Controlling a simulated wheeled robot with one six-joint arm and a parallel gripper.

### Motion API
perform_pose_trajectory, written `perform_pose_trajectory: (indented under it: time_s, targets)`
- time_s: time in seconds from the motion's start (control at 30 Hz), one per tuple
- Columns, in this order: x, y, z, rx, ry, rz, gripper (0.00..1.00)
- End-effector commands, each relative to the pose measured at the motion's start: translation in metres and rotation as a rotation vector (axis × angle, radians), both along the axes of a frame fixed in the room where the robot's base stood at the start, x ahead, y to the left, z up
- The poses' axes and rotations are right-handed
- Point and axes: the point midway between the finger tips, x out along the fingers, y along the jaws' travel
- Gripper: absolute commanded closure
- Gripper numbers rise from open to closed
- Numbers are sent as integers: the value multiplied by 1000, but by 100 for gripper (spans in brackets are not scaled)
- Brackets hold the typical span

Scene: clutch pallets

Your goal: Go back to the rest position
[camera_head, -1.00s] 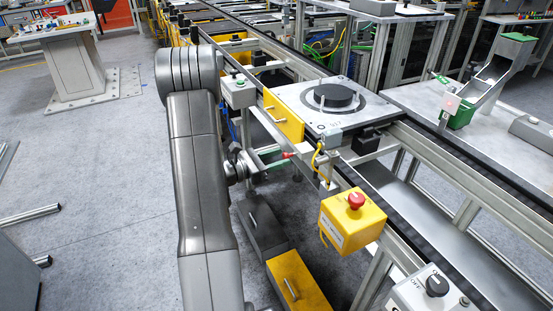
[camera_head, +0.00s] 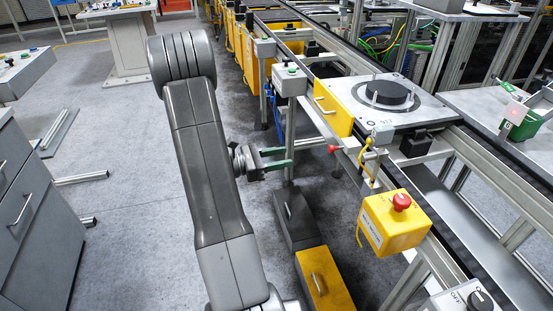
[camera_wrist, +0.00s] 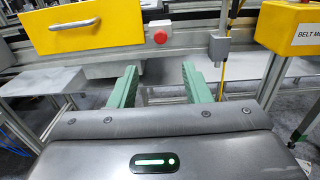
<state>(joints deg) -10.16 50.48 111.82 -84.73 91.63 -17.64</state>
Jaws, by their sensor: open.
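My gripper (camera_wrist: 158,87) shows in the wrist view as two green fingers spread apart with nothing between them. In the head view my gripper (camera_head: 287,158) is partly hidden, with green fingers pointing right toward the conveyor's side. My grey arm rises through the middle of the head view. A pallet (camera_head: 424,115) with a black disc (camera_head: 391,92) on it sits on the conveyor, to the right of and above the gripper. The fingers appear apart from the conveyor frame.
A yellow panel (camera_head: 332,107) and a yellow emergency-stop box (camera_head: 394,222) stick out along the conveyor's near side. A red button (camera_wrist: 160,35) faces the gripper. A grey drawer cabinet (camera_head: 30,195) stands at the left. The floor (camera_head: 130,240) between cabinet and arm is open.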

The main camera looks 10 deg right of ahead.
Motion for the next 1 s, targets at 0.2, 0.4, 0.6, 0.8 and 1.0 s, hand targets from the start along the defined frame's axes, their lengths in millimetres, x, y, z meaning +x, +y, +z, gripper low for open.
perform_pose_trajectory:
  time_s: [0.2, 0.4, 0.6, 0.8, 1.0]
  targets:
    - [-1, 9, 0, 0, 0, 0, 56]
    - [-1, 9, 0, 0, 0, -1, 56]
    - [-1, 9, 0, 0, 0, -1, 56]
    - [0, -1, 0, 0, 0, -3, 56]
    - [1, -27, 1, -1, 1, -6, 56]
